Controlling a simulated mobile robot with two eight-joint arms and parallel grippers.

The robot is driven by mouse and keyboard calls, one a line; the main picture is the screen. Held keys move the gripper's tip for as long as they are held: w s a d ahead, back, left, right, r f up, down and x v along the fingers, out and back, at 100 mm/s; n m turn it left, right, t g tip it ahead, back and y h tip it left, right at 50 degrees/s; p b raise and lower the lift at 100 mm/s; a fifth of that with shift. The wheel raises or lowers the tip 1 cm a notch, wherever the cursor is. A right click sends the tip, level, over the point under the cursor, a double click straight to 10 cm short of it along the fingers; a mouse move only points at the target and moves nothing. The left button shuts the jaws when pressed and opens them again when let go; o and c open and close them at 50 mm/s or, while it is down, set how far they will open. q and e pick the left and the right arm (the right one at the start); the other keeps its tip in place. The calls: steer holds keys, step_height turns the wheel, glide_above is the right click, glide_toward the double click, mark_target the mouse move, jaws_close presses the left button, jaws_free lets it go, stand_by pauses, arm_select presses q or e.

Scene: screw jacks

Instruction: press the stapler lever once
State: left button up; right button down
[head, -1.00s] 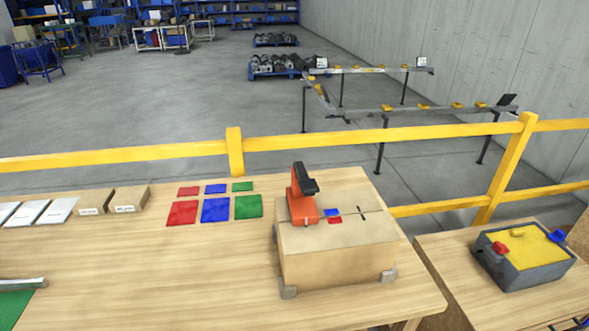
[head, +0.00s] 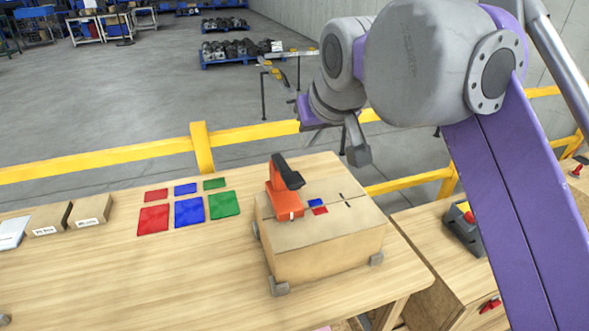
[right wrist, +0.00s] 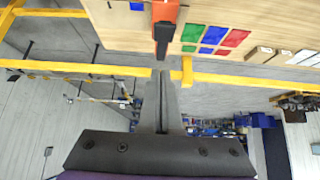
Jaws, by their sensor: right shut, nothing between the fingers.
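The orange stapler (head: 283,201) stands upright on the cardboard box, its black lever (head: 287,172) tilted up at the top. In the right wrist view the stapler's orange body (right wrist: 166,12) and black lever (right wrist: 161,40) show at the top centre, just beyond the fingertips. My right gripper (head: 358,154) is shut and empty, to the right of the stapler and apart from it in the head view. Its closed fingers also show in the right wrist view (right wrist: 162,78). My left gripper is not in view.
The box (head: 320,250) sits on the wooden table (head: 150,270) between grey corner blocks. Red, blue and green cards (head: 188,212) and small cartons (head: 92,210) lie to its left. A yellow rail (head: 203,150) runs behind the table. A grey bin (head: 462,232) is partly hidden by my arm.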

steer(key=shift+a+r, duration=0.2)
steer(key=shift+r, duration=0.3)
steer(key=shift+f, duration=0.1)
steer(key=b, duration=0.2)
glide_above(292, 176)
steer(key=s, duration=0.2)
steer(key=f, duration=0.8)
steer(key=shift+w+d, duration=0.1)
steer(key=shift+d, duration=0.2)
step_height(292, 176, down, 2)
steer(key=shift+f, duration=0.25)
steer(key=shift+s+d+f, duration=0.1)
steer(key=shift+s+f, duration=0.2)
steer(key=shift+f, duration=0.25)
